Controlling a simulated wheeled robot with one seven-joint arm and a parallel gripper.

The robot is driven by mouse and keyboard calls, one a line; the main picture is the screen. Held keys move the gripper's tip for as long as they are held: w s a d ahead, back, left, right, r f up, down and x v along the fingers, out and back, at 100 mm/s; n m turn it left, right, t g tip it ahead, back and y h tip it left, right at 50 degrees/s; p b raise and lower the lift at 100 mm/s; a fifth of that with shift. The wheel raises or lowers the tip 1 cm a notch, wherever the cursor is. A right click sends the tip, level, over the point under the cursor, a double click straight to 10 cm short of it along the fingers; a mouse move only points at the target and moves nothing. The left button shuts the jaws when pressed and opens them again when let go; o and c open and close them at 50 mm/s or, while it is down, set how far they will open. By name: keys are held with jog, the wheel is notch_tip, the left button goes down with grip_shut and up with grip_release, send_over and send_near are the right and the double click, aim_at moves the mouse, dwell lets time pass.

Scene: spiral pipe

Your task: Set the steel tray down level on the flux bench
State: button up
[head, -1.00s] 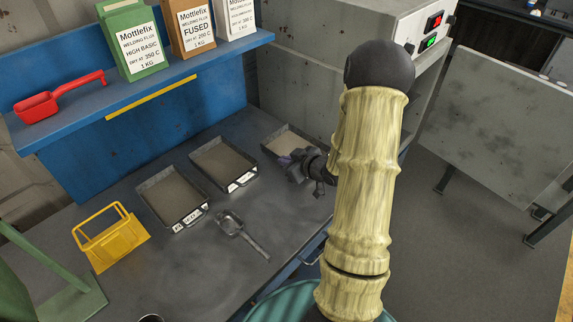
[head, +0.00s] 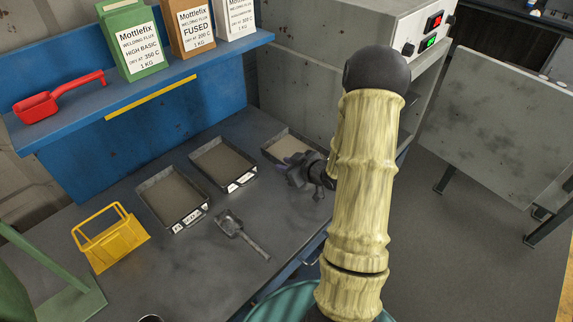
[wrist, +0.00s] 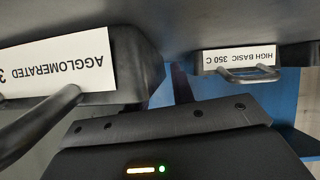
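Three shallow steel trays with grey contents show on the dark bench (head: 225,265) side in the head view: a left tray (head: 173,198), a middle tray (head: 224,164) and a right tray (head: 288,146). My gripper (head: 304,170) is at the near right edge of the right tray, which it partly covers. I cannot tell whether that tray touches the bench or whether the fingers grip it. The wrist view shows close, dark tray fronts with handles. One label reads AGGLOMERATED (wrist: 60,68), another HIGH BASIC 350 C (wrist: 239,58). The fingertips are hidden there.
A small scoop (head: 240,235) lies before the trays and a yellow holder (head: 110,238) stands at left. A blue shelf (head: 150,85) carries flux packets and a red scoop (head: 60,98). A grey cabinet (head: 300,75) stands behind the right tray.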

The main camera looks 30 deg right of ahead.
jog(key=v, duration=1.2)
jog(key=shift+s, duration=0.1)
jog(key=shift+w+a+h, duration=0.35)
jog(key=shift+w+h, duration=0.15)
jog(key=shift+w, duration=0.05)
jog(key=s+a+r+m+g+h, duration=0.1)
jog(key=s+a+r+m+g, duration=0.1)
jog(key=s+a+g, duration=0.5)
jog(key=s+a+r+m+g+h, duration=0.2)
jog(key=s+a+m, duration=0.1)
jog(key=a, duration=0.7)
jog(key=w+p+v, duration=0.1)
jog(key=p+v, duration=0.5)
jog(key=p, duration=0.1)
jog(key=shift+w+r, duration=0.45)
jog(key=shift+r, duration=0.1)
